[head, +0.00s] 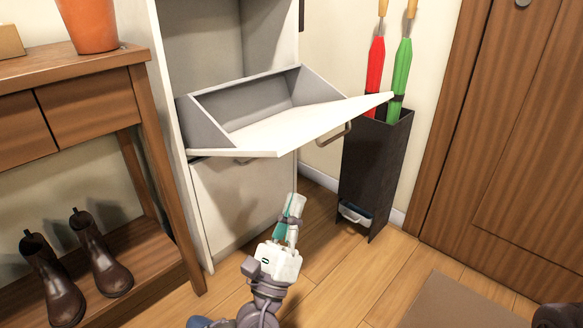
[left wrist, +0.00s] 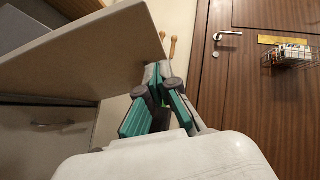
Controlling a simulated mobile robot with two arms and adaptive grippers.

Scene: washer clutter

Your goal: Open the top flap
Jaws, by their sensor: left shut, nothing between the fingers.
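The white cabinet (head: 235,210) stands at centre left in the head view. Its top flap (head: 310,128) is tilted far outward, showing the grey bin inside (head: 245,100). The lower flap (head: 235,190) looks closed. My left gripper (head: 293,212) is below the top flap in front of the cabinet, shut and empty, apart from the handle. In the left wrist view its fingers (left wrist: 158,100) are near the edge of the flap (left wrist: 90,50). My right gripper is not in view.
A black umbrella stand (head: 370,170) with red and green umbrellas stands right of the cabinet. A wooden shelf table (head: 80,65) with brown boots (head: 95,255) is at left. A wooden door (head: 510,130) is at right. Floor in front is mostly clear.

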